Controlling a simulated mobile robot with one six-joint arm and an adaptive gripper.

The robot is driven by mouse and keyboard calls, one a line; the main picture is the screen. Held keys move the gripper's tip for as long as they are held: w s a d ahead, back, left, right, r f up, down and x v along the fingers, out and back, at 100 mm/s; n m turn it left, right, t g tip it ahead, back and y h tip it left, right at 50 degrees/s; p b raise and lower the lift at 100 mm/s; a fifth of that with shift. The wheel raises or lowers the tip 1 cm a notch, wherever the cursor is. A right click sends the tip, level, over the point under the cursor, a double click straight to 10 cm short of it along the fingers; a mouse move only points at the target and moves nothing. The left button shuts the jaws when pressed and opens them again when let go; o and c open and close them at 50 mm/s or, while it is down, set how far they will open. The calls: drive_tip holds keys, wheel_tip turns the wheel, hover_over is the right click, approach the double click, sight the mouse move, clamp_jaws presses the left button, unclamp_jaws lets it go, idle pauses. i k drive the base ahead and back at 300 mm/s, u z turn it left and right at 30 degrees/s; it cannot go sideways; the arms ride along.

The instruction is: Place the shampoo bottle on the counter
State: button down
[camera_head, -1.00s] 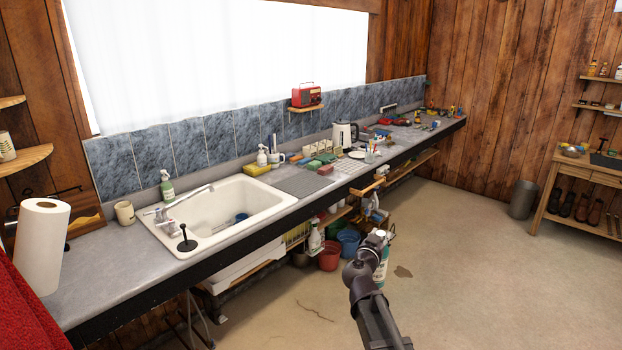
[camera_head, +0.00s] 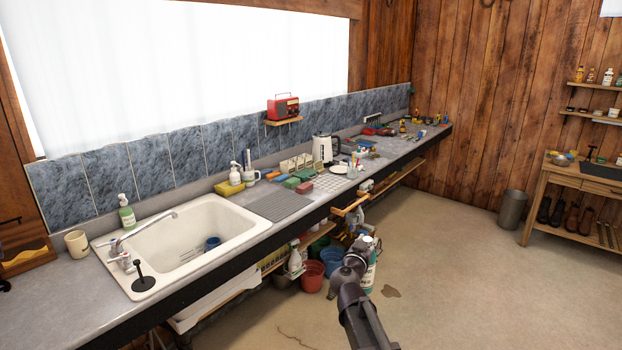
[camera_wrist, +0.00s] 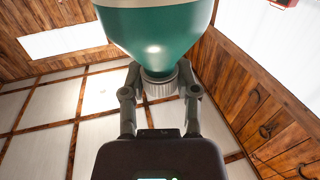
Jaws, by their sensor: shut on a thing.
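The shampoo bottle (camera_wrist: 158,32) is teal-green with a pale band and a light ribbed cap. It fills the top middle of the wrist view. My gripper (camera_wrist: 160,88) is shut on it at the cap, with one finger on each side. In the head view the bottle (camera_head: 370,278) shows small beside my gripper (camera_head: 366,246), partly hidden by it. It appears in front of the counter, over the floor side, apart from the worktop. The long grey counter (camera_head: 65,295) runs along the window wall, from the near left to the far corner.
A white sink (camera_head: 190,240) with a tap is set into the counter. A grey mat (camera_head: 275,205), kettle (camera_head: 324,148) and tools crowd further along. The front left worktop is bare. Buckets (camera_head: 313,276) stand below.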

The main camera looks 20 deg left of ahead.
sight(21, 305)
drive_tip(key=u, duration=0.05)
drive_tip(key=i, duration=1.9)
drive_tip(key=u, duration=1.6)
